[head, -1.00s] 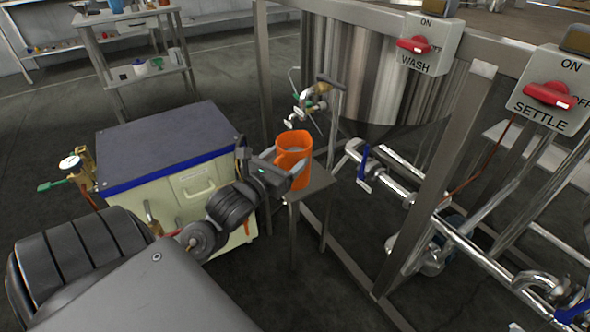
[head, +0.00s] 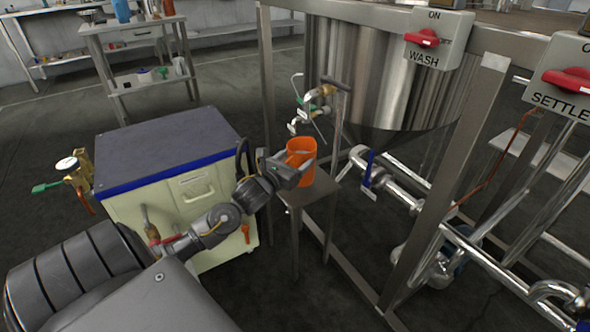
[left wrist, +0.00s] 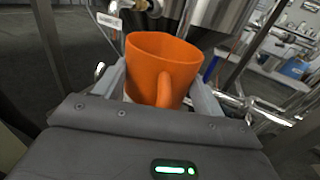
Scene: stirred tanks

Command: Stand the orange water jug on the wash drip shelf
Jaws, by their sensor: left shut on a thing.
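The orange water jug (head: 301,163) is upright in the head view, at or just above the small grey drip shelf (head: 318,193) below the tap of the WASH tank. I cannot tell whether its base touches the shelf. My left gripper (head: 292,168) comes from the left and is shut on the jug. In the left wrist view the jug (left wrist: 160,68) sits between the two fingers, its handle toward the camera and its mouth open. The gripper body hides its lower part. My right gripper is in neither view.
The WASH tap (head: 318,92) hangs close behind the jug. The steel tank (head: 390,75) and frame posts stand to the right. A cream cabinet with a dark top (head: 170,145) stands left of the shelf, close to my left arm. Pipes with a blue valve handle (head: 368,172) run at right.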

